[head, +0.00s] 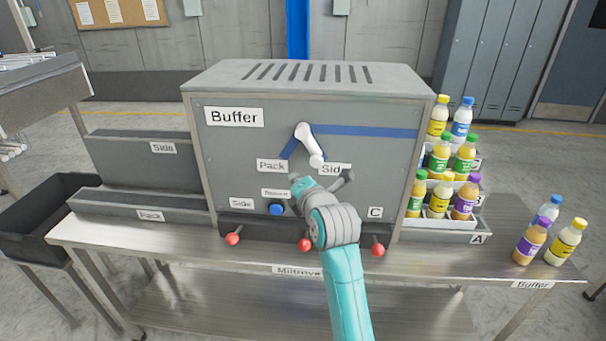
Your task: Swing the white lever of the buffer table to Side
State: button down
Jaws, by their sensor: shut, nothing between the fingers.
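The buffer table's grey box carries a white lever (308,143) on its front panel. The lever hangs from its upper pivot, with its rounded end down and slightly right, between the "Pack" label (272,166) and the partly covered "Side" label (334,169). My gripper (318,182) is in front of the panel, just below the lever's end. It is shut with nothing in it. I cannot tell whether it touches the lever. My wrist hides part of the lower panel.
A blue button (276,210) and red-knobbed levers (233,238) are low on the box. Bottles stand in stepped racks (440,224) to the right, with several loose bottles (530,243) on the table. Stepped ledges (145,165) and a black bin (35,215) are left.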

jog(key=v, duration=0.9)
jog(key=shift+s+r, duration=0.2)
jog(key=shift+r, duration=0.15)
jog(key=s+d+f+m+h, duration=0.2)
jog(key=s+d+f+m, duration=0.5)
jog(key=s+f, duration=0.45)
jog(key=s+d+f+m+h, duration=0.1)
jog(key=s+d+f+m, duration=0.6)
jog(key=s+f, duration=0.45)
jog(key=s+d+m+h, duration=0.1)
jog(key=s+m, duration=0.3)
jog(key=s, duration=0.5)
jog(key=s+d+m+h, duration=0.1)
jog(key=s+d+m, duration=0.2)
jog(key=s, duration=0.7)
jog(key=s+d+m+h, duration=0.1)
jog(key=s+d+m, duration=0.1)
jog(key=s+m, duration=0.4)
jog(key=s, duration=0.3)
jog(key=shift+s+d+r+m+t, duration=0.2)
jog(key=shift+s+d+m+t, duration=0.1)
jog(key=shift+s+d, duration=0.1)
